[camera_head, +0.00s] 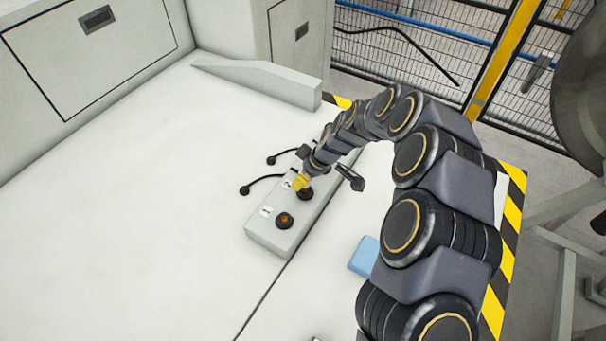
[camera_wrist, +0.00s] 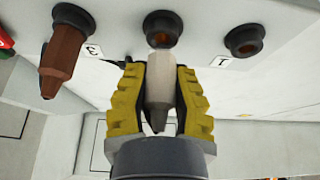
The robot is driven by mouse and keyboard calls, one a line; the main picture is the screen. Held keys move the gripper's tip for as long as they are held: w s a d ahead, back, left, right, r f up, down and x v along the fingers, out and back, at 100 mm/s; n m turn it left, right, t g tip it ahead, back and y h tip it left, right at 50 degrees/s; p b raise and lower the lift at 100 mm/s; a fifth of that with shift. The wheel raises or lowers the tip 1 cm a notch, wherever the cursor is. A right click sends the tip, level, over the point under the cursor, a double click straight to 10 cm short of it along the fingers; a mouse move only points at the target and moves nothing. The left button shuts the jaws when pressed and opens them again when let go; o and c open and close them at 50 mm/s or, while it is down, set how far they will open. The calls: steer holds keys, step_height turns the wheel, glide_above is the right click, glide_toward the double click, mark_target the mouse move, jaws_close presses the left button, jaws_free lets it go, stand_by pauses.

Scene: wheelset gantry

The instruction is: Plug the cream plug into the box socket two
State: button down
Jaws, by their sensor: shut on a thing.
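My gripper (camera_wrist: 160,88) has yellow ribbed fingers and is shut on the cream plug (camera_wrist: 159,82). The plug's narrow dark end points back toward my palm, and its wide end faces the middle socket, socket two (camera_wrist: 163,29). That end is right at the socket's lower rim in the wrist view; I cannot tell whether it touches. The grey socket box (camera_head: 266,234) lies on the white table. In the head view my yellow fingers (camera_head: 299,184) are just above socket two (camera_head: 306,194), and the plug is hidden there.
Socket one (camera_wrist: 245,40) is empty. A brown plug (camera_wrist: 63,55) sits in the socket marked 3. Black cables (camera_head: 262,181) lie left of the box. A blue block (camera_head: 364,256) is to the right. The table's left part is clear; a raised ledge (camera_head: 262,80) stands behind.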

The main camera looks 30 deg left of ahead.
steer(key=shift+f, duration=0.95)
steer(key=c, duration=0.9)
jaws_free()
steer(key=shift+c, duration=0.2)
steer(key=v, duration=1.2)
